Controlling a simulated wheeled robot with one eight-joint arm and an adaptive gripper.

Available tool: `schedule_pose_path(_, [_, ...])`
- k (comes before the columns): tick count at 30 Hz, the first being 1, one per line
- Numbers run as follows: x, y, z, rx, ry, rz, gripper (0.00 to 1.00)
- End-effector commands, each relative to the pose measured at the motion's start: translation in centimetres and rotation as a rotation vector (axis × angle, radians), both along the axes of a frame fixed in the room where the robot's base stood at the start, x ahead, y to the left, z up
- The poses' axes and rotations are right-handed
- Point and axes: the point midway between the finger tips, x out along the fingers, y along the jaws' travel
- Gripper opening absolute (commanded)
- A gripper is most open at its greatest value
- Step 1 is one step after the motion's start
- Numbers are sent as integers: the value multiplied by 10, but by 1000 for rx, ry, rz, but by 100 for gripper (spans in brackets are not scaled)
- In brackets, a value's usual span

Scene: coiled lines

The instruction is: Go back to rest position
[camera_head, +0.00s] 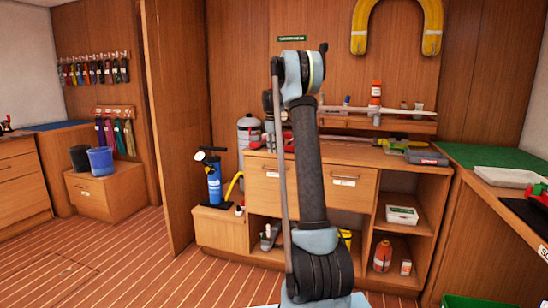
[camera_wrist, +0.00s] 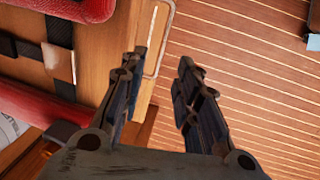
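My gripper (camera_wrist: 163,62) shows in the wrist view with its two dark fingers apart. Only striped floor and a wooden edge show between them, so it is open and empty. In the head view my arm stands raised in the middle of the picture, with its upper end bent over in front of the wooden back wall. The gripper itself cannot be made out there.
A wooden cabinet (camera_head: 262,186) with items on top stands behind my arm. A blue pump (camera_head: 214,182) stands left of it, and a green-topped bench (camera_head: 490,156) is at right. Red padding (camera_wrist: 40,105) and a black strap lie left of my gripper. Floor (camera_head: 130,262) is clear at left.

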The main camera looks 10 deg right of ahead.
Motion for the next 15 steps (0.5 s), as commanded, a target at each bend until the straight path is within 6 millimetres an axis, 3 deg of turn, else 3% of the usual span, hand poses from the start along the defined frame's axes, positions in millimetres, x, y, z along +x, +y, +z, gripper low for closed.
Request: schedule_pose_path(15, [-3, 0, 9, 0, 0, -3, 30])
